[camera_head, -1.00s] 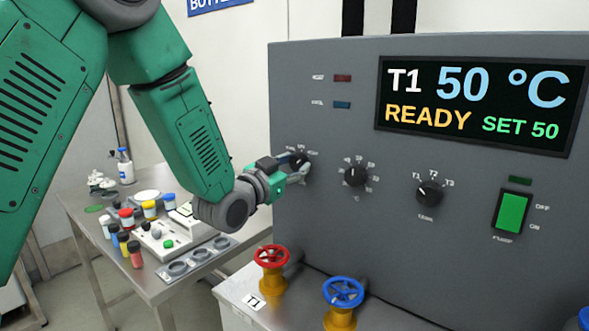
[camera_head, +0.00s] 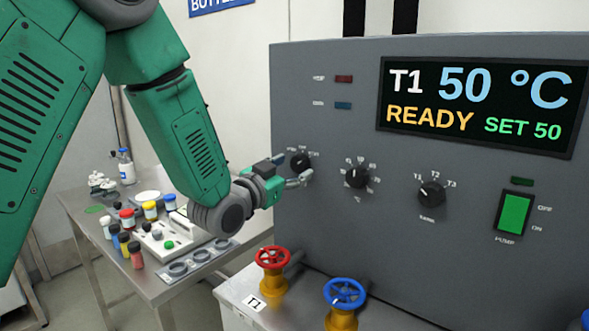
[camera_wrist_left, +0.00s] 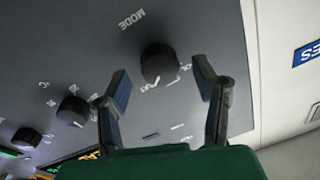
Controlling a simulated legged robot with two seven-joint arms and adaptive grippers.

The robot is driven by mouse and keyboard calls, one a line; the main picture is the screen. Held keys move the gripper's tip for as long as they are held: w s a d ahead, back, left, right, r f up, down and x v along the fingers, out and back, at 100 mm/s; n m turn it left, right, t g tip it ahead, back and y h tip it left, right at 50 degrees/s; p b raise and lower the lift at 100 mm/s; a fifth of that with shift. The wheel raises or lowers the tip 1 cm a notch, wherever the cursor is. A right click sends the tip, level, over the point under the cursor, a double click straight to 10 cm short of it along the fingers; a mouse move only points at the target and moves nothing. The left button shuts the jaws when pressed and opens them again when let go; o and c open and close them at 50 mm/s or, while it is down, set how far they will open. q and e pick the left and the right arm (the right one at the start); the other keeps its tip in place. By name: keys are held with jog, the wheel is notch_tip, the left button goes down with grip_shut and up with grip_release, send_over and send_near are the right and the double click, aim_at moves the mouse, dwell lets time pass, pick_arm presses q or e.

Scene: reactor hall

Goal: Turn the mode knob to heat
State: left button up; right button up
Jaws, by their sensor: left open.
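The mode knob (camera_head: 299,161) is a round black dial at the left end of the grey control panel (camera_head: 330,215). In the left wrist view the knob (camera_wrist_left: 159,64) sits under the word MODE, with a white pointer mark on its lower edge toward small labels too blurred to read. My left gripper (camera_head: 292,170) is just in front of the knob. In the wrist view its two fingers (camera_wrist_left: 162,83) are spread on either side and a little short of the knob, apart from it. My right gripper is not in view.
The panel also has a middle knob (camera_head: 357,176), a T1-T2-T3 knob (camera_head: 431,193), a green pump switch (camera_head: 514,214) and a display (camera_head: 475,104) reading T1 50 °C, READY, SET 50. Red (camera_head: 272,258) and blue (camera_head: 344,293) valve wheels stand below. A cluttered side table (camera_head: 150,287) is at left.

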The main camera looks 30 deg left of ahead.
pick_arm(q)
jog(key=s, duration=0.6)
jog(key=shift+s+a+f, duration=0.15)
jog(key=shift+s+f, duration=0.05)
jog(key=shift+f, duration=0.1)
